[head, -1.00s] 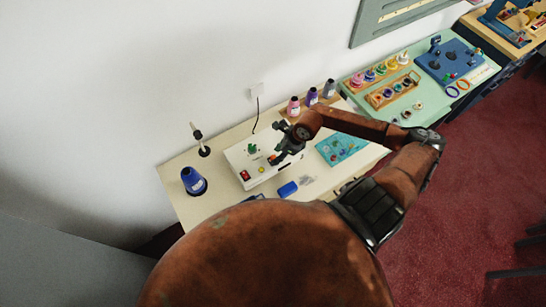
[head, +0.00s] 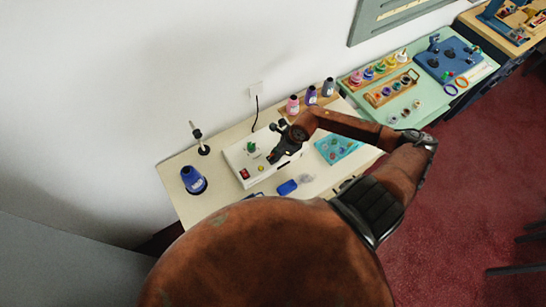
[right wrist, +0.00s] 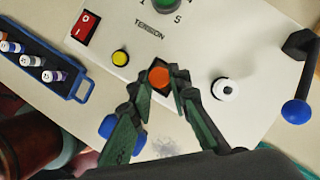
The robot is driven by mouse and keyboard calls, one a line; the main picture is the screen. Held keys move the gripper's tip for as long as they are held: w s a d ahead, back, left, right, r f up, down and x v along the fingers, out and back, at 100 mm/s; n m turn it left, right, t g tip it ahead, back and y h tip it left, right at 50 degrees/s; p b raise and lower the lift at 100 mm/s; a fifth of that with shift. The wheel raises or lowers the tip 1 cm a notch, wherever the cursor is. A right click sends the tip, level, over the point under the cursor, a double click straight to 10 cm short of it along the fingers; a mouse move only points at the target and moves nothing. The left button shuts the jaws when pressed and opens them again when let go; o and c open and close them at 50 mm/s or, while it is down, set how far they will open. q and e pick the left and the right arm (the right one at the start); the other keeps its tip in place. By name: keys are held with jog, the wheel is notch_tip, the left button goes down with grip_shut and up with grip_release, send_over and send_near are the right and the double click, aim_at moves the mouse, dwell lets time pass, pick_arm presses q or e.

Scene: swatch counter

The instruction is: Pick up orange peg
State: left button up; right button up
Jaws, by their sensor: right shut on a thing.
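The orange peg (right wrist: 158,77) shows its round top in the right wrist view, over the white panel box (right wrist: 240,60) marked TENSION. My right gripper (right wrist: 160,82) has its two green-padded fingertips closed around the peg, one on each side. Whether the peg's lower end is still seated in the box is hidden. In the head view my right gripper (head: 274,157) is over the right part of the white box (head: 240,157), and the peg cannot be made out there. My left gripper is not in view.
Near the peg are a yellow button (right wrist: 120,58), a red switch (right wrist: 85,26), a white ring knob (right wrist: 225,90) and a blue-ended lever (right wrist: 296,111). A blue tray of small bottles (right wrist: 40,62) lies beside the box.

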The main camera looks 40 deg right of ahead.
aim_at(271, 155)
jog(key=shift+r+b, duration=0.35)
jog(key=shift+r, duration=0.1)
notch_tip(271, 155, up, 2)
jog(key=shift+s+r+b, duration=0.1)
jog(key=shift+b, duration=0.55)
jog(key=s+r, duration=1)
jog(key=s, duration=0.4)
jog(key=shift+a, duration=0.3)
jog(key=shift+w+f, duration=0.1)
